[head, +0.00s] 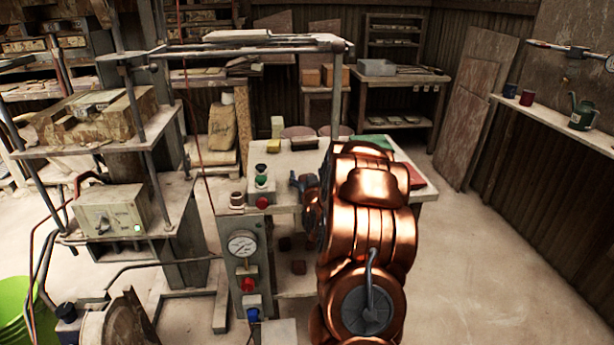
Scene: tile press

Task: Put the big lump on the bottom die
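The press stands at the left, and a worn block with a hollow in its top (95,116), apparently the bottom die, sits on the press platform (60,155). Two small dark brown lumps show low down behind the gauge panel, an upper one (285,243) and a lower one (298,267). I cannot tell whether either is the big lump. My copper-coloured arm fills the middle. A dark and bluish part at its left edge, over the table, may be my gripper (302,186). Its fingers are not clear, and the arm hides what lies behind it.
A work table (295,165) holds a yellow block (273,146), a green item (371,142) and a red item (416,178). A control post with a gauge (242,244) stands before it. A green bucket (14,310) is at lower left. Floor at right is clear.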

